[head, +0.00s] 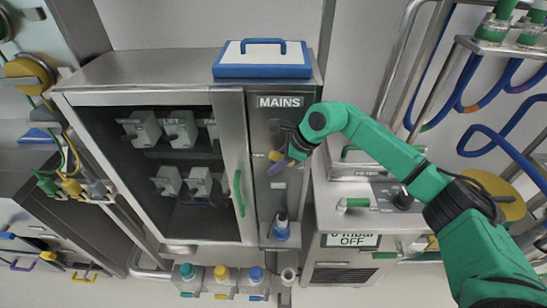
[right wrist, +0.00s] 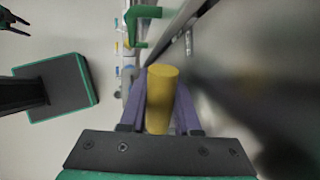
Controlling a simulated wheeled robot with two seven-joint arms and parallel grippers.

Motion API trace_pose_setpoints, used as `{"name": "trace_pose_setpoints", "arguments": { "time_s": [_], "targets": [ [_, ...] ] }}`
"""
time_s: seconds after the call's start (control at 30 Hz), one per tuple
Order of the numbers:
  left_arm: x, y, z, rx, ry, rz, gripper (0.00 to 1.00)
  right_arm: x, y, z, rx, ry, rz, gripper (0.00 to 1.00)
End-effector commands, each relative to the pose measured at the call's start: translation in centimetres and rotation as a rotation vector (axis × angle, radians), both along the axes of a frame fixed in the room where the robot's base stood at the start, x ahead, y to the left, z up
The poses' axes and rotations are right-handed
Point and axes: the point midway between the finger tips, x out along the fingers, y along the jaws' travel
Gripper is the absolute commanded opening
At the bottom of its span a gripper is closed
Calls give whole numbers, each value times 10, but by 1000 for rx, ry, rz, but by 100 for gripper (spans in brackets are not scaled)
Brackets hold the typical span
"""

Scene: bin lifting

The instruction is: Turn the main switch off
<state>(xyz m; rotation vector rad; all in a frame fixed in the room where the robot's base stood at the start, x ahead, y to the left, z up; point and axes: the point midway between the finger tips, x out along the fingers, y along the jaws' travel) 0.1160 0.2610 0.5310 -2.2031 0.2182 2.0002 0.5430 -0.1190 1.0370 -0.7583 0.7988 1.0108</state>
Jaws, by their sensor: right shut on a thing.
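The mains panel (head: 288,119) is a narrow grey metal column labelled MAINS, right of a glass-fronted cabinet. A yellow switch handle (head: 274,155) sticks out of it below the label. My right gripper (head: 278,161) reaches in from the right, its purple fingers shut on this handle and partly hiding it. In the right wrist view the yellow cylindrical handle (right wrist: 161,98) stands between the two purple fingers. The switch's base is mostly hidden by the gripper, so I cannot read its setting. My left gripper is not seen in the head view.
The cabinet (head: 150,97) holds several grey breakers behind glass and has a green door handle (head: 239,193). A blue-framed case (head: 262,72) lies on top. A blue-grey object (head: 281,226) sits low on the mains column. A filter unit (head: 363,200) stands to the right.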

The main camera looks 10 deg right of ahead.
Motion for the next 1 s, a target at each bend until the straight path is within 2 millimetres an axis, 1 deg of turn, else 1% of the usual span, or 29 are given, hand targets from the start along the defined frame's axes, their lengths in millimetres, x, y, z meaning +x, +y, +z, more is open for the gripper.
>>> {"name": "trace_pose_setpoints", "arguments": {
  "time_s": [0.03, 0.2, 0.5, 0.73, 1.0],
  "targets": [
    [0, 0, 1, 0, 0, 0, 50, 0, 2, -2, -42, 10, 6, 0],
    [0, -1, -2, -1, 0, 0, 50, 0, 2, -15, -194, 49, 6, 0],
    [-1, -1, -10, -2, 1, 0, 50, -2, -2, -32, -404, 105, 3, 0],
    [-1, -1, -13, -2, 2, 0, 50, -3, -5, -39, -493, 130, 4, 0],
    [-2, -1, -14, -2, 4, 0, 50, -4, -6, -41, -523, 141, 4, 0]
  ]
}}
